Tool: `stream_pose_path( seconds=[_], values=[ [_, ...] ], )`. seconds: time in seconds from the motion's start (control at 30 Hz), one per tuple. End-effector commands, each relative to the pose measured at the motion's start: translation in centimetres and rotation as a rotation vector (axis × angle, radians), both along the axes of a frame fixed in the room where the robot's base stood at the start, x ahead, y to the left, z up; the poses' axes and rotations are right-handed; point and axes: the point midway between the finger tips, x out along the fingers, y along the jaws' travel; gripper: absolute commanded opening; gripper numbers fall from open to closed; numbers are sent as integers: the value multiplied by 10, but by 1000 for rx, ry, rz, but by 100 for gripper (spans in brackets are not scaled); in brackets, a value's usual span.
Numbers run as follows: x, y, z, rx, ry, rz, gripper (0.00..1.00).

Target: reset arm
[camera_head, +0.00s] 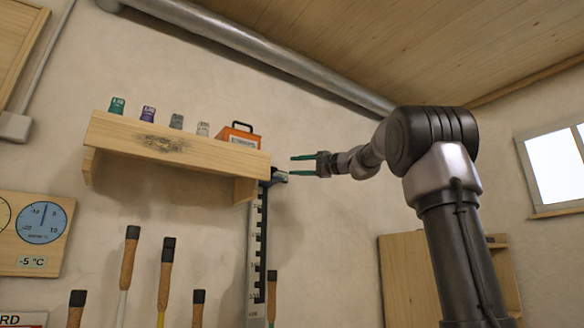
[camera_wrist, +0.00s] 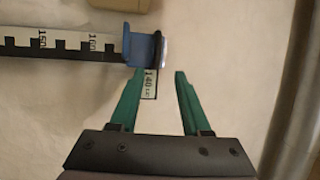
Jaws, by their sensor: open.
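My gripper (camera_head: 303,165) is raised at the right end of the wall shelf in the head view. Its two green fingers are apart, with nothing held between them. In the wrist view my gripper (camera_wrist: 162,85) shows the same open fingers, with pale wall beyond. A blue and black slider (camera_wrist: 143,48) sits on a toothed measuring rule in the wrist view, just past the left fingertip. A small label reading 140 hangs by that finger; I cannot tell whether they touch. The rule (camera_head: 257,250) hangs upright below the shelf end in the head view.
The wooden shelf (camera_head: 180,142) carries several small coloured items and an orange box (camera_head: 239,135). Several wooden handles stand below it, and a dial board (camera_head: 38,233) hangs at left. A wooden cabinet (camera_head: 400,275) stands behind my arm. The wall between rule and cabinet is clear.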

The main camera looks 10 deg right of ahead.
Motion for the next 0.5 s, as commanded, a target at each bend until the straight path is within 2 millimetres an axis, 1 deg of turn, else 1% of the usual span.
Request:
stream_pose_path(
  seconds=[0.43, 0.5],
  values=[
    [0, 1, 0, 0, 0, 1, 47],
    [-2, 2, -3, -10, 6, 0, 47]
  ],
)
